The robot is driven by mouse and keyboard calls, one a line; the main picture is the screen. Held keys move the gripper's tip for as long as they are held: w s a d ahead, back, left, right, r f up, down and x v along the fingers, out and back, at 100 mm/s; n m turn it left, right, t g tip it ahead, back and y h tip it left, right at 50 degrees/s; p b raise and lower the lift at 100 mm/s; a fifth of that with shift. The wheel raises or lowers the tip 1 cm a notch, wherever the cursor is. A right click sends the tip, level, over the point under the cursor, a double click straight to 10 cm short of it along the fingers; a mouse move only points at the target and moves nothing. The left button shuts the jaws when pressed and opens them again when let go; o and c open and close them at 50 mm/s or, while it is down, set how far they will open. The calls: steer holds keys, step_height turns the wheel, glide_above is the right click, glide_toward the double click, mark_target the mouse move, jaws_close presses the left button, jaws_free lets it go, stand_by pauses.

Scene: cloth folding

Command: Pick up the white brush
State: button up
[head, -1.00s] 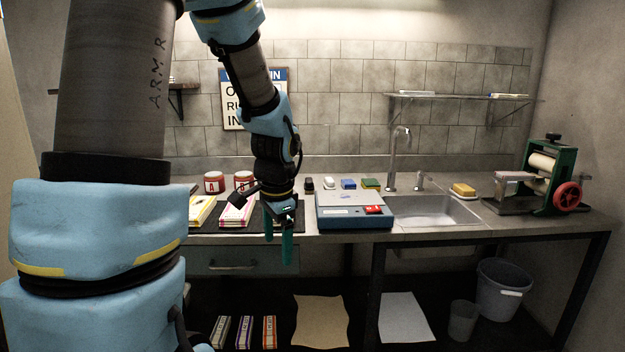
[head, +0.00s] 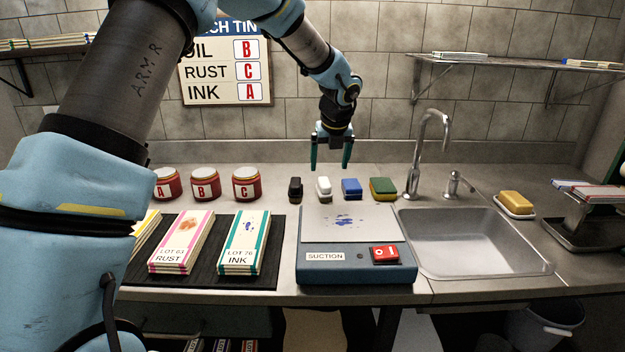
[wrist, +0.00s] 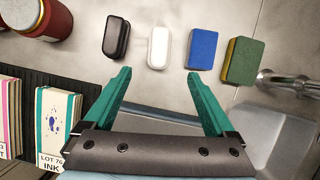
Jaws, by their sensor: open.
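The white brush (head: 323,187) lies on the counter behind the suction box, between a black brush (head: 295,188) and a blue block (head: 351,187). In the wrist view the white brush (wrist: 159,46) lies ahead of the fingertips, roughly between their lines, with the black brush to its left and the blue block to its right. My gripper (head: 331,168) is open and empty, with teal fingers pointing down above the row. In the wrist view my gripper (wrist: 158,75) shows its two fingers spread apart, not touching anything.
A green and yellow sponge (head: 383,188) lies right of the blue block, near the tap (head: 430,150) and sink (head: 470,250). Red jars (head: 205,185) stand to the left. The suction box (head: 357,272) and a black mat (head: 206,262) with paper stacks lie in front.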

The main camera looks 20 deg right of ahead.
mark_target(325, 181)
steer(key=x, duration=0.3)
steer(key=p+x, duration=0.1)
steer(key=x, duration=0.1)
steer(key=shift+w+d, duration=0.1)
steer(key=shift+w, duration=0.2)
steer(key=p+x, duration=0.1)
steer(key=x, duration=0.1)
steer(key=w+p+x, duration=0.1)
steer(key=x, duration=0.1)
steer(key=shift+d, duration=0.1)
steer(key=shift+w+f, duration=0.25)
steer(key=shift+f, duration=0.25)
jaws_close()
